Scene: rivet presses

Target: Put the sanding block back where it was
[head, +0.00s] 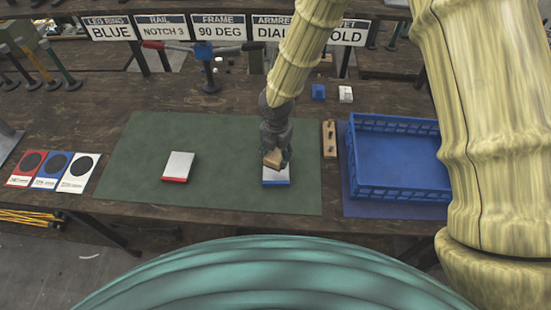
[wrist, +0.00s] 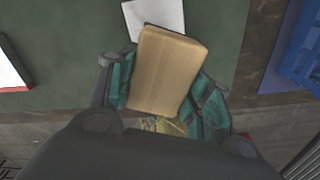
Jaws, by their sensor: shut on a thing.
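The sanding block is a tan block (head: 272,159) held in my gripper (head: 275,148), over the green mat. In the wrist view the block (wrist: 170,65) sits between the two teal fingers of my gripper (wrist: 165,95), which are shut on it. Just below it in the head view is a white pad with a blue edge (head: 276,180); its white face also shows past the block in the wrist view (wrist: 150,14). I cannot tell whether the block touches this pad.
A white pad with a red edge (head: 178,166) lies on the left of the green mat (head: 130,150). A wooden strip with holes (head: 329,139) lies by the mat's right edge. An empty blue crate (head: 400,160) stands to the right. Three cards (head: 52,171) lie at left.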

